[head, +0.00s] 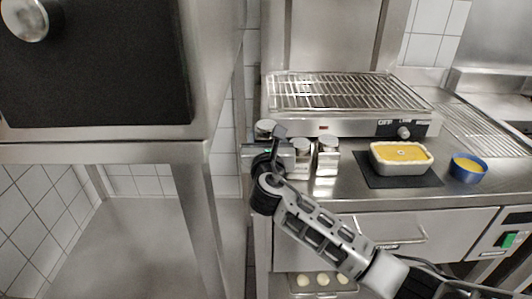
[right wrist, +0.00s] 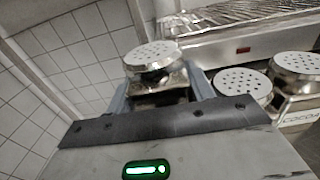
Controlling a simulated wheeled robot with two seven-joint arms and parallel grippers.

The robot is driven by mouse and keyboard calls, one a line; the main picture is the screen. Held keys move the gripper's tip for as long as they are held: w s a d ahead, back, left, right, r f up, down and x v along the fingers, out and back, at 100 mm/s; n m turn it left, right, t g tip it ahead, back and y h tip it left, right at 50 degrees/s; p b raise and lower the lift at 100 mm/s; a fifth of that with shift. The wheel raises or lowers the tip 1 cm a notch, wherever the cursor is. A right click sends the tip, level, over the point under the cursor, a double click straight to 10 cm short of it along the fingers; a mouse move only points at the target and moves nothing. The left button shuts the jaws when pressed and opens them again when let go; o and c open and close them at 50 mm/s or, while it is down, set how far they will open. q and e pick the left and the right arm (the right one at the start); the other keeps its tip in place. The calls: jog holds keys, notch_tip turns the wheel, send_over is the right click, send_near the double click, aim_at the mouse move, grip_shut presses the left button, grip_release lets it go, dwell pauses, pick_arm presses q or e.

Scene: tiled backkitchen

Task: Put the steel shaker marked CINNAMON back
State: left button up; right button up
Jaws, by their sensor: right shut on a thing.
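My right gripper (head: 277,133) reaches in from the lower right, at the left end of the steel counter. In the right wrist view it is shut on a steel shaker (right wrist: 154,57) with a perforated lid, upright between the fingers. In the head view that shaker's lid (head: 265,126) shows just behind the gripper. Its label is hidden, so I cannot read whether it says CINNAMON. Two similar shakers stand to the right, one close by (head: 301,150) and one beyond it (head: 327,155). One carries a label reading COCOA (right wrist: 297,118). My left gripper is not in view.
A grill (head: 345,95) stands behind the shakers. A white dish of yellow food (head: 401,158) sits on a dark mat (head: 372,180), with a blue bowl (head: 467,167) to its right. A dark-fronted appliance (head: 95,65) on a steel stand is at the left.

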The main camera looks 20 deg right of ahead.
jog(key=shift+w+f, duration=0.25)
jog(key=shift+f, duration=0.05)
notch_tip(320, 180, down, 2)
jog(key=shift+w+f, duration=0.15)
jog(key=shift+f, duration=0.5)
jog(key=shift+b, duration=0.3)
jog(key=shift+f, duration=0.2)
jog(key=o, duration=0.8)
jog(key=shift+r, duration=0.1)
